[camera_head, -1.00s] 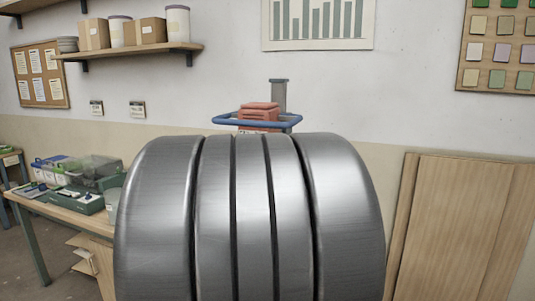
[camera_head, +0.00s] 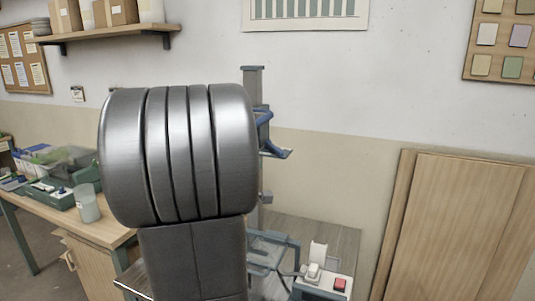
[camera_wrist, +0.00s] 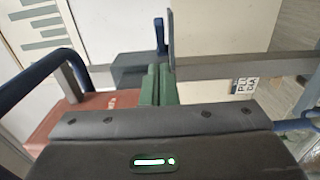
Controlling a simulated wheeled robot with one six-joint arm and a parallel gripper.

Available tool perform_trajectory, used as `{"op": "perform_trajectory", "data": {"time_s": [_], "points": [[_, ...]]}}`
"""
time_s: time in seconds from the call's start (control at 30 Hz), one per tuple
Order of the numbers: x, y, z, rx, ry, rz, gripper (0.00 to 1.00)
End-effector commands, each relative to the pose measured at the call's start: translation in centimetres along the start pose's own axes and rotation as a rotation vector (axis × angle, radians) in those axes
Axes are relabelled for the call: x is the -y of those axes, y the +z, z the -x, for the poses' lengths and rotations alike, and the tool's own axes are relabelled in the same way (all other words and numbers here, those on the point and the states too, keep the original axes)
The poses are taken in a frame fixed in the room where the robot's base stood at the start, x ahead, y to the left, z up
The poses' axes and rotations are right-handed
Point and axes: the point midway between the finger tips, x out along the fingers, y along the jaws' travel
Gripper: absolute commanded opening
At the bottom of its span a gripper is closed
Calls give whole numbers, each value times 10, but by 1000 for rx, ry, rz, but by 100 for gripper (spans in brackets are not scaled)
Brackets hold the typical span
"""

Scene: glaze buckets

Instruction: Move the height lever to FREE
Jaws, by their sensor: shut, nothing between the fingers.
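In the wrist view my gripper (camera_wrist: 161,85) is shut, its green fingers together with nothing visible between them. Just beyond the fingertips stands an upright blue handle (camera_wrist: 159,32), which looks like the height lever, beside a thin grey plate (camera_wrist: 170,40). I cannot tell whether the fingers touch it, or its setting. A grey rail (camera_wrist: 215,67) crosses behind them. A black-and-white label (camera_wrist: 243,88) is right of the fingers; its words are not readable. In the head view the grey column (camera_head: 254,85) stands behind my arm, which hides the gripper and the lever.
A red block (camera_wrist: 75,125) and a blue bar (camera_wrist: 35,72) lie close on the left of the wrist view. In the head view, a blue frame (camera_head: 276,153) juts from the column. A red-button box (camera_head: 340,284) stands below right; a workbench (camera_head: 95,228) is left.

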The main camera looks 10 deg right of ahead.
Motion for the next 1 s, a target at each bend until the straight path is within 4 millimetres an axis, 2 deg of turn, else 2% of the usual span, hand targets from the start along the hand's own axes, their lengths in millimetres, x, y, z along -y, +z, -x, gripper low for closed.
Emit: {"op": "perform_trajectory", "data": {"time_s": [0.27,0.37,0.7,0.83,1.0], "points": [[1,0,-5,-1,-2,0,0],[1,0,-18,0,-1,0,0],[2,0,-78,-1,-2,0,0],[1,0,-92,-1,-1,-1,0],[1,-1,-100,-3,-1,0,0]]}}
